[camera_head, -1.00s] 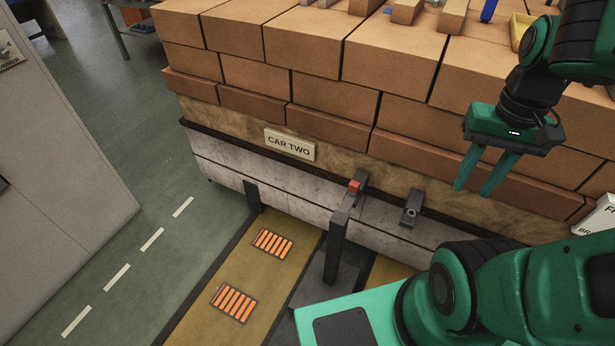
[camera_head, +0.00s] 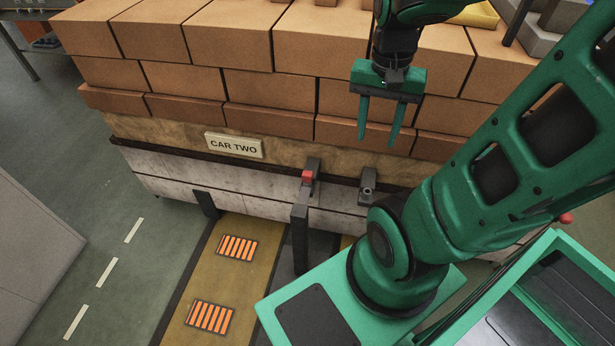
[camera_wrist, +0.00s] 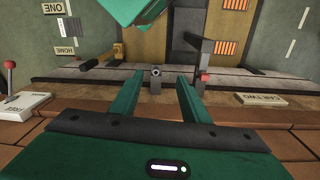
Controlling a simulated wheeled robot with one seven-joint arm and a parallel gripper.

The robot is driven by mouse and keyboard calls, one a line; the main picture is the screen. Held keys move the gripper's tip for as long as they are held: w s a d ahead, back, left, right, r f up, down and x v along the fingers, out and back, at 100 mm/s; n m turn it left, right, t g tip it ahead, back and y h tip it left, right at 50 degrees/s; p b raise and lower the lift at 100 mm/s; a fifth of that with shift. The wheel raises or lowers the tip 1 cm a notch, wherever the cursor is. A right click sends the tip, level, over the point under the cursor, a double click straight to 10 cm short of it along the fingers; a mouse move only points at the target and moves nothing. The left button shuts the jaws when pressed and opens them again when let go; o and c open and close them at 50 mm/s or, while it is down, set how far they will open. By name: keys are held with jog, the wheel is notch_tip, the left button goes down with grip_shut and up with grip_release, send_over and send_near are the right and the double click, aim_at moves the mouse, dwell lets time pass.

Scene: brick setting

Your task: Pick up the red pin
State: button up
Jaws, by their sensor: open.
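The red pin (camera_head: 308,175) is a small red block-like end in a dark bracket on the side of the car, right of the CAR TWO sign (camera_head: 234,145). It also shows in the wrist view (camera_wrist: 205,77), right of my fingers. Most of the pin is hidden in the bracket. My gripper (camera_head: 379,141) is open and empty, fingers pointing down, in front of the brick stack, above and right of the pin. In the wrist view my gripper (camera_wrist: 159,82) has a second grey bracket with a round hole (camera_wrist: 155,73) between its fingertips.
A dark upright post (camera_head: 299,238) stands just in front of the pin. The second bracket (camera_head: 368,184) sits to its right. Stacked bricks (camera_head: 228,50) fill the back. A red-knobbed lever (camera_wrist: 9,65) and a FREE sign (camera_wrist: 27,102) are at the wrist view's left.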

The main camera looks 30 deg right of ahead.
jog(key=w+f+m, duration=0.9)
jog(key=w, duration=0.3)
jog(key=m, duration=0.8)
send_over(307, 173)
notch_tip(307, 173, down, 11)
jog(key=shift+f, duration=5.35)
grip_shut()
